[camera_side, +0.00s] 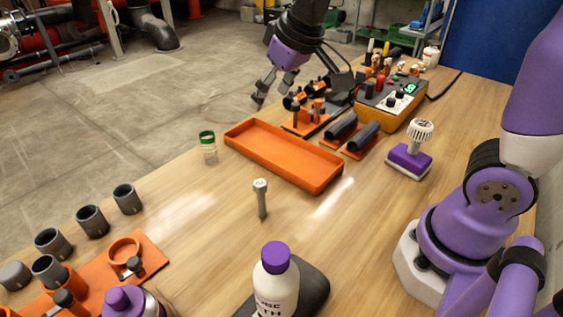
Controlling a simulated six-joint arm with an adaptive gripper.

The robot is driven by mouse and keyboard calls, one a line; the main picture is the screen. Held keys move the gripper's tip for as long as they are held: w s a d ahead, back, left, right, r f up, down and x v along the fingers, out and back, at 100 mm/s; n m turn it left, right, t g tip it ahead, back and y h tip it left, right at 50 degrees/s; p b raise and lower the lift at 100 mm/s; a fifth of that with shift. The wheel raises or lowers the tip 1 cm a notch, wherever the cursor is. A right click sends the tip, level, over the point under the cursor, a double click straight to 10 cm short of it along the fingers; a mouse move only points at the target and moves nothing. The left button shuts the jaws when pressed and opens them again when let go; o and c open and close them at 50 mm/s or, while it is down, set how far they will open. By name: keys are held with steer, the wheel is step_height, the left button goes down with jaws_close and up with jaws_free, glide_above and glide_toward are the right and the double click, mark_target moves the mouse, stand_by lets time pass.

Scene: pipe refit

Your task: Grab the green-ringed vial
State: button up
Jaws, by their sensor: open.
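The green-ringed vial (208,147) is a small clear vial with a green band at its top. It stands upright on the wooden table, just left of the orange tray. My gripper (262,93) is open and empty. It hangs above the far side of the table, up and to the right of the vial in the picture and apart from it. Nothing hides the vial.
The low orange tray (262,163) is empty. A grey bolt (261,198) stands in front of it. An orange rack (306,124) and a yellow control box (391,106) stand behind. Grey pipe pieces (128,198) and a white bottle (276,285) are nearer the camera.

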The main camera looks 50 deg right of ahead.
glide_toward(210, 148)
steer(key=shift+n+g, duration=0.3)
steer(key=w+f, duration=0.1)
steer(key=w+d+f, duration=0.1)
steer(key=f, duration=0.1)
steer(key=w+f, duration=0.1)
steer(key=f, duration=0.1)
steer(key=shift+d, duration=0.15)
steer(key=x, duration=0.5)
steer(key=shift+w+a+f, duration=0.25)
steer(key=shift+w+a, duration=0.05)
steer(key=c, duration=1.2)
